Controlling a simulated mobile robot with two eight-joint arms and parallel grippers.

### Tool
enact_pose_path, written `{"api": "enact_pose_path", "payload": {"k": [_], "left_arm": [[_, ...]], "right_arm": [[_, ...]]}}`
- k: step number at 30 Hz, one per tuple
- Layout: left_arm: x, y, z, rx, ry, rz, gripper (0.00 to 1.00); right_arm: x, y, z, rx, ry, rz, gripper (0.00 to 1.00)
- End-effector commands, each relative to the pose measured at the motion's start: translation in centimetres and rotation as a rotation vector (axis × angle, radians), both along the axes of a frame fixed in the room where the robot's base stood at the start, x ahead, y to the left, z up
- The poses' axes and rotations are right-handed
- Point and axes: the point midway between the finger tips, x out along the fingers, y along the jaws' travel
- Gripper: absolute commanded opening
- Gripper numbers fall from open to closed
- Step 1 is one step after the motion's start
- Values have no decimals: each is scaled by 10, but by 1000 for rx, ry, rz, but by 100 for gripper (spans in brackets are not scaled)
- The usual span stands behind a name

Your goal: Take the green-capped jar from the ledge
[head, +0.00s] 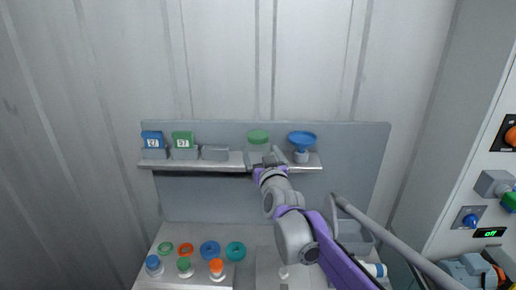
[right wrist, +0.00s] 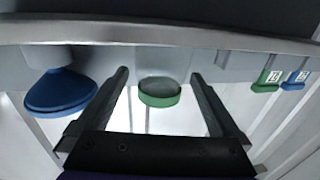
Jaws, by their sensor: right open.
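The green-capped jar (head: 258,137) stands on the ledge (head: 225,163), between a small grey box and a blue funnel. My right gripper (head: 268,162) is at the front of the ledge, just in front of and below the green cap. It is open. In the right wrist view, which looks upside down, the jar (right wrist: 160,96) shows between the two spread fingers of the gripper (right wrist: 158,76), with a gap on each side. The gripper partly hides the jar's lower body in the head view. My left gripper is not in view.
The blue funnel (head: 302,138) stands close right of the jar. A grey box (head: 215,153) and the green (head: 183,140) and blue (head: 152,139) labelled holders are to the left. Below, a bench holds several coloured rings and capped bottles. A control panel (head: 490,150) is at right.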

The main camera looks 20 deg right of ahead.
Motion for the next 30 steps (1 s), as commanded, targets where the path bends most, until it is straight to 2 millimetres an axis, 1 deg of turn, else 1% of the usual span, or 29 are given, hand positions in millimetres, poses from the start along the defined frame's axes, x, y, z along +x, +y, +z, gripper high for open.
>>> {"api": "enact_pose_path", "payload": {"k": [3,7,10,17,20,21,23,24,28,29,30], "left_arm": [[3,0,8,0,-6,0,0],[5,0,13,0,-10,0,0],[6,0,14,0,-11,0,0],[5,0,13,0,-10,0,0],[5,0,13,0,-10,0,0],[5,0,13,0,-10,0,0],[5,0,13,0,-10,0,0],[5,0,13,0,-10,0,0],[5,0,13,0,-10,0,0],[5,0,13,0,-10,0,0],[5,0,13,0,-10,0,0]], "right_arm": [[20,-3,5,2,-3,0,100],[35,-6,6,2,-2,0,100],[41,-7,5,2,-2,1,100],[41,-7,3,1,0,1,100],[41,-7,3,1,0,1,84],[41,-7,3,1,0,1,77],[41,-7,3,1,0,1,66],[41,-7,3,1,0,1,59],[41,-7,3,1,0,1,35],[41,-7,3,1,0,1,32],[41,-7,3,1,0,1,31]]}}
